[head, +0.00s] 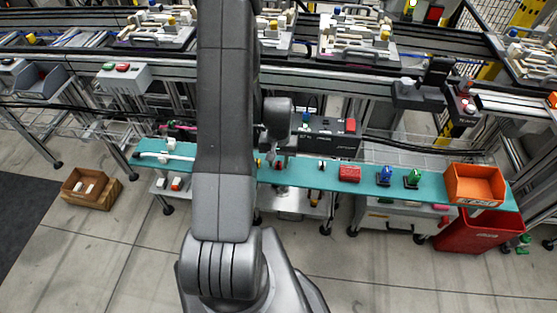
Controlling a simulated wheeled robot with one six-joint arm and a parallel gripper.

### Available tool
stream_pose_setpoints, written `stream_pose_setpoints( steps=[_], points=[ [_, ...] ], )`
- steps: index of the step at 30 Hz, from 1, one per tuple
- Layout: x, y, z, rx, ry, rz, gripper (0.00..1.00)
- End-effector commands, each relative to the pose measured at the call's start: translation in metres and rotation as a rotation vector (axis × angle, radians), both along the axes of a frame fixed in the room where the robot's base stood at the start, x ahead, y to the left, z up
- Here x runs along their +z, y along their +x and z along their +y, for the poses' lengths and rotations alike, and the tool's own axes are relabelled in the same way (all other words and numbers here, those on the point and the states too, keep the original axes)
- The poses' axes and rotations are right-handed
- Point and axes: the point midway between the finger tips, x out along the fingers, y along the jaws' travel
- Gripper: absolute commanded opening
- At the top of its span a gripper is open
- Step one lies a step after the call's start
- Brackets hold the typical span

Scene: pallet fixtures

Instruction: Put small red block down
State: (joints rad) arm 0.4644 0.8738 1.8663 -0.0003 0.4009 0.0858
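My gripper (277,156) is over the teal work surface (305,180), just right of my arm. It is small and dark here, and I cannot tell whether its fingers are open or shut. A small red block (279,164) shows right at the fingertips. I cannot tell whether it is held or rests on the surface. A larger red block (349,173) lies on the teal surface further right.
A blue item (384,175), a green item (413,178) and an orange bin (474,184) stand on the surface to the right. A dark box (328,138) stands behind. My arm hides part of the surface. Bare teal shows between the items.

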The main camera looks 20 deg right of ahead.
Motion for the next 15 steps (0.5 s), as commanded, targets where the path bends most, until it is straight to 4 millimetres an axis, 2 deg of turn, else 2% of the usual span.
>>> stream_pose_setpoints(
  steps=[10,15],
  points=[
    [0.002,0.000,0.000,0.000,0.001,0.001,0.40],
    [0.013,0.001,0.000,0.000,-0.001,-0.002,0.40]
  ],
)
